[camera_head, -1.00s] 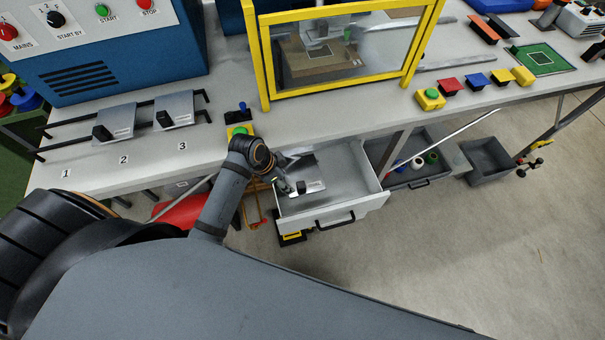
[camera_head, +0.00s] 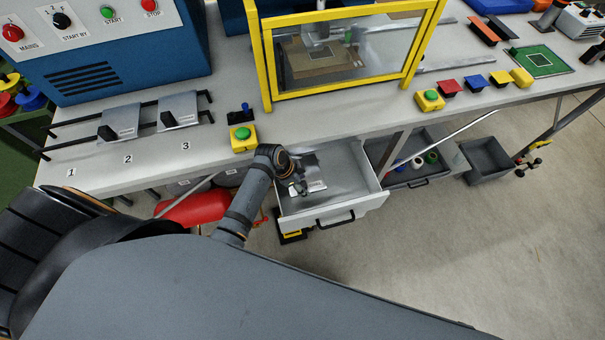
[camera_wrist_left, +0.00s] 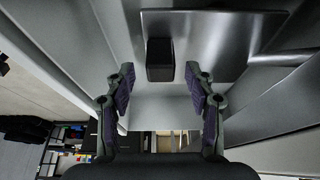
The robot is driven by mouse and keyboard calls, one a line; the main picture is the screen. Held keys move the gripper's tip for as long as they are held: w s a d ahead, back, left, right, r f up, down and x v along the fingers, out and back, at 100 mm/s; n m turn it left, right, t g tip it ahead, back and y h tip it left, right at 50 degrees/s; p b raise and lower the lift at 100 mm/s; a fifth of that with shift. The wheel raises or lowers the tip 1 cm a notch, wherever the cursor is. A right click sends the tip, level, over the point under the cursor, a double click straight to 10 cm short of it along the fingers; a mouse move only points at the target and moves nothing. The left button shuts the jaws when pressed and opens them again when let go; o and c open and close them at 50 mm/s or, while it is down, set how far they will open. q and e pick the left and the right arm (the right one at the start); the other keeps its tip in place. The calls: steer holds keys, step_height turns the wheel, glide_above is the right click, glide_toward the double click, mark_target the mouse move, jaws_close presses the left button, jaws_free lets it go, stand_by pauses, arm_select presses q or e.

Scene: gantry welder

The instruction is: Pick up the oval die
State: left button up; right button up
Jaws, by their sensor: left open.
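A silver metal plate with a dark block handle, which I take to be the oval die (camera_head: 317,187), lies in the open drawer (camera_head: 345,205). Its oval shape cannot be made out, and my arm partly covers it. In the left wrist view, the plate (camera_wrist_left: 213,38) and its upright black handle (camera_wrist_left: 160,60) are straight ahead. My left gripper (camera_head: 297,187) reaches into the drawer over the plate. In the left wrist view, its two fingers (camera_wrist_left: 159,80) are open, one on each side of the handle, with gaps and nothing held. My right gripper is out of view.
The drawer walls surround my left gripper closely. The worktable (camera_head: 225,180) edge lies above and left, with a green button box (camera_head: 243,139) near it. Two similar plates sit at marks 2 and 3; mark 1 is bare. A grey drawer with spools (camera_head: 410,170) stands right.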

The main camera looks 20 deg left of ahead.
arm_select(q)
steer(key=shift+x, duration=1.1)
steer(key=shift+w, duration=0.1)
steer(key=shift+c, duration=0.4)
jaws_close()
steer(key=shift+r, duration=0.1)
